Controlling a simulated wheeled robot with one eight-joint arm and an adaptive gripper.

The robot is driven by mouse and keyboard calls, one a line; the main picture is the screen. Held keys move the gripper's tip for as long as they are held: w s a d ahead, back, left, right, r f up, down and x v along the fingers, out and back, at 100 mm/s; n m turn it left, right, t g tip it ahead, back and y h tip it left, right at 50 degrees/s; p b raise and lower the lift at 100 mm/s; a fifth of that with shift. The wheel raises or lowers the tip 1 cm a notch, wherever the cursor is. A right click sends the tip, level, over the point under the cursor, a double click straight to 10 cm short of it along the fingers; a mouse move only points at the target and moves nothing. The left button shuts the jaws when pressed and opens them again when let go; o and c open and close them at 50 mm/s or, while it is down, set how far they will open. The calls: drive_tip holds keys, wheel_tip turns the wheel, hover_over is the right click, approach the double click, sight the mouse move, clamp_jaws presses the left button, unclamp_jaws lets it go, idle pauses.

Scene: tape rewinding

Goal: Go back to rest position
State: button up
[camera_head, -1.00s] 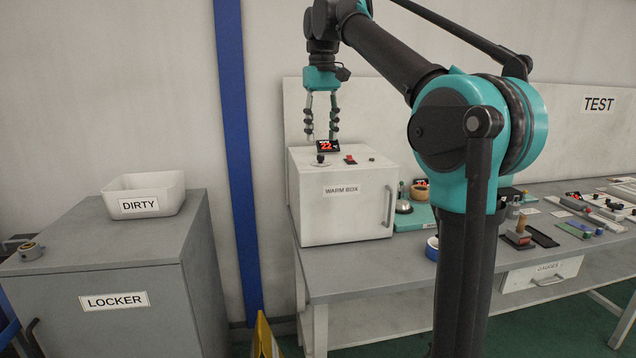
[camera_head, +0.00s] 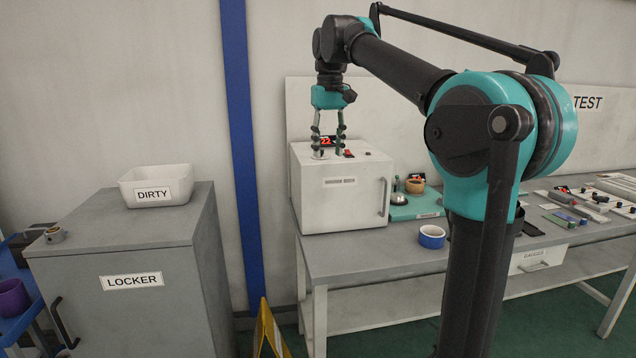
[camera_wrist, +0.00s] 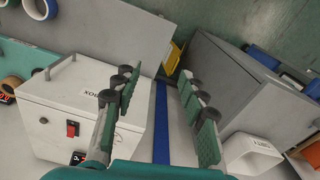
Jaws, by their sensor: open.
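My gripper (camera_head: 328,148) hangs in front of the upper part of the warm box (camera_head: 343,205) in the head view, its fingers pointing down. The fingers are apart with nothing between them. In the wrist view my gripper (camera_wrist: 160,95) is also open and empty, with the white warm box (camera_wrist: 85,115) to its left, showing a red switch and a display. Whether the fingertips touch the box cannot be told from the head view; the wrist view shows them clear of it.
The grey locker (camera_head: 130,300) carries a white DIRTY bin (camera_head: 156,186) at left. The workbench (camera_head: 400,258) holds a roll of blue tape (camera_head: 432,237) and several tools. A yellow floor sign (camera_head: 268,332) stands between them. A blue post (camera_head: 240,150) is behind.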

drive_tip(key=s+d+f+m+t, duration=0.15)
drive_tip(key=d+f, duration=0.25)
drive_tip(key=f, duration=0.6)
drive_tip(key=s+d+f+m, duration=0.1)
drive_tip(key=s+d+f, duration=0.3)
drive_tip(key=f, duration=0.7)
drive_tip(key=s+d+f+m+t, duration=0.1)
drive_tip(key=s+d+f, duration=0.3)
drive_tip(key=s+f, duration=0.4)
drive_tip(key=s+d+f+t, duration=0.1)
drive_tip(key=s+d+f, duration=0.3)
drive_tip(key=s+f, duration=0.5)
wheel_tip(320, 180, down, 4)
drive_tip(key=shift+d+f+m, duration=0.2)
drive_tip(key=shift+f+m, duration=0.05)
drive_tip(key=shift+m, duration=0.1)
